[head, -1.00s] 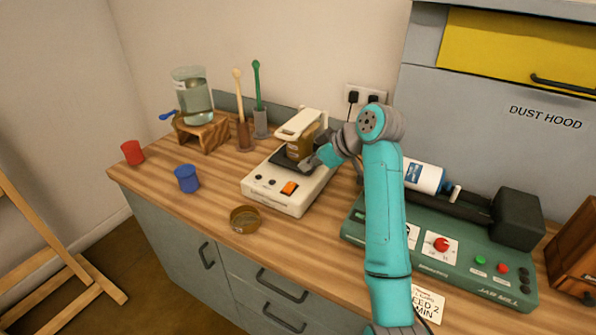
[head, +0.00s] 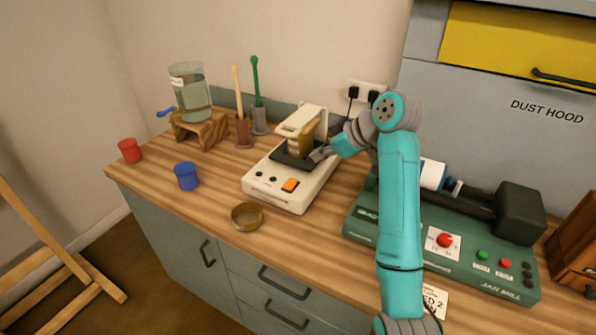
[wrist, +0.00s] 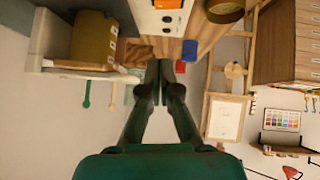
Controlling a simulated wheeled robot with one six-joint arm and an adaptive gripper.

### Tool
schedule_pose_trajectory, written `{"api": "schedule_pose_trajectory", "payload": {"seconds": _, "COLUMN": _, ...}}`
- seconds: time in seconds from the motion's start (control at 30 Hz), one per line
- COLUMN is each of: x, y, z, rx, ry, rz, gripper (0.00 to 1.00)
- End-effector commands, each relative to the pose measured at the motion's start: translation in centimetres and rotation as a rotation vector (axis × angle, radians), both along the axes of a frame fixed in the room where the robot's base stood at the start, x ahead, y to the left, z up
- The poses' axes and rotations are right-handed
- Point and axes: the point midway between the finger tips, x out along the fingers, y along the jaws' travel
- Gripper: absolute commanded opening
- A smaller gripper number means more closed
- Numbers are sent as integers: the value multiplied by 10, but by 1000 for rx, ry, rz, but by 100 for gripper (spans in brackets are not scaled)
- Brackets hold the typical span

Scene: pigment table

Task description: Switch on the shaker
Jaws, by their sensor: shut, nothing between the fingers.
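The shaker (head: 292,201) is a white box with black knobs and an orange rocker switch (head: 290,185) on its front. An amber jar (head: 300,143) stands on its dark platform under a raised white clamp part. I cannot tell whether the switch is on. My gripper (head: 318,155) is shut and empty, just right of the jar and above the platform, behind the switch. The wrist view shows my closed fingers (wrist: 160,90), the jar (wrist: 93,40) at upper left, and the orange switch (wrist: 168,4) at the top edge, apart from the fingers.
A green jar mill (head: 455,255) stands right of the shaker, behind my arm. A brown dish (head: 247,216) lies in front, with a blue cup (head: 186,176) and red cup (head: 129,150) to the left. Bench between dish and cups is clear.

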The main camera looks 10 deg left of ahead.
Motion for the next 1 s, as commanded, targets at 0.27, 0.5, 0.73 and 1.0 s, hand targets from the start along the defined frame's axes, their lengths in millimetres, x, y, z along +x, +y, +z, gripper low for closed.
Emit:
{"api": "schedule_pose_trajectory", "payload": {"seconds": 0.27, "x": 3, "y": 7, "z": -7, "rx": -1, "ry": 2, "rz": 1, "gripper": 0}}
{"api": "schedule_pose_trajectory", "payload": {"seconds": 0.5, "x": 16, "y": 32, "z": -35, "rx": 0, "ry": 4, "rz": 2, "gripper": 0}}
{"api": "schedule_pose_trajectory", "payload": {"seconds": 0.73, "x": 30, "y": 59, "z": -65, "rx": 0, "ry": 4, "rz": 2, "gripper": 0}}
{"api": "schedule_pose_trajectory", "payload": {"seconds": 1.0, "x": 37, "y": 62, "z": -100, "rx": -1, "ry": 3, "rz": 0, "gripper": 0}}
